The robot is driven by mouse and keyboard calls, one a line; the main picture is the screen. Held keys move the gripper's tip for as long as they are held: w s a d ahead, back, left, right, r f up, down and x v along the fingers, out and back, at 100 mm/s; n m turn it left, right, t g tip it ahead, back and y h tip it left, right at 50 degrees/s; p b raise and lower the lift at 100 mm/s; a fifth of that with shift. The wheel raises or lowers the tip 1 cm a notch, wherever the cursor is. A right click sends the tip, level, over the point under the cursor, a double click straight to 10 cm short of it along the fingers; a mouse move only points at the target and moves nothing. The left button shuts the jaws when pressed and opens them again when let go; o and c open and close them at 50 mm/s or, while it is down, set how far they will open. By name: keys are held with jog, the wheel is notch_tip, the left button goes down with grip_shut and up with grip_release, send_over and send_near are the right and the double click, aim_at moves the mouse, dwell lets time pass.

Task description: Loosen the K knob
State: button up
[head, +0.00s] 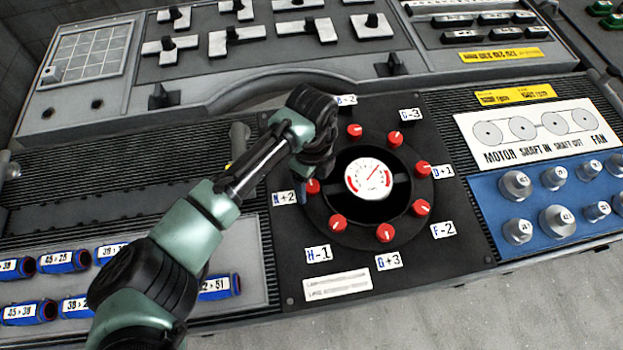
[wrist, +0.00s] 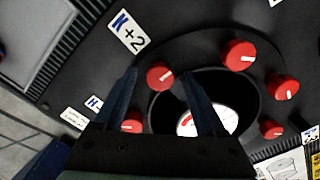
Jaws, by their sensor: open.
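The K knob (wrist: 160,76) is a red knob with a white pointer line, on the round dial plate beside the "K+2" label (wrist: 128,32). In the head view the K knob (head: 313,187) is partly covered by my gripper (head: 302,182). In the wrist view my gripper (wrist: 161,78) is open, with one dark blue finger on each side of the K knob. The knob appears between the fingertips, and I cannot tell whether either finger touches it.
More red knobs (head: 385,233) ring a dark recess with a white gauge (head: 370,179). A blue panel (head: 545,220) with silver knobs lies to the right. Blue labelled cylinders (head: 64,261) sit at the left. T-shaped handles (head: 237,37) stand behind.

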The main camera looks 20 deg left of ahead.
grip_shut()
jog(key=shift+n+p, duration=0.3)
jog(key=n+p, duration=0.2)
jog(key=shift+d+r+n, duration=0.1)
jog(key=shift+r+n, duration=0.05)
jog(key=shift+n, duration=0.15)
jog(key=n+p, duration=0.3)
jog(key=n, duration=0.2)
jog(key=shift+p, duration=0.3)
jog(key=n+p, duration=0.2)
jog(key=n, duration=0.3)
jog(key=n+p, duration=0.1)
jog(key=n, duration=0.3)
jog(key=shift+n, duration=0.3)
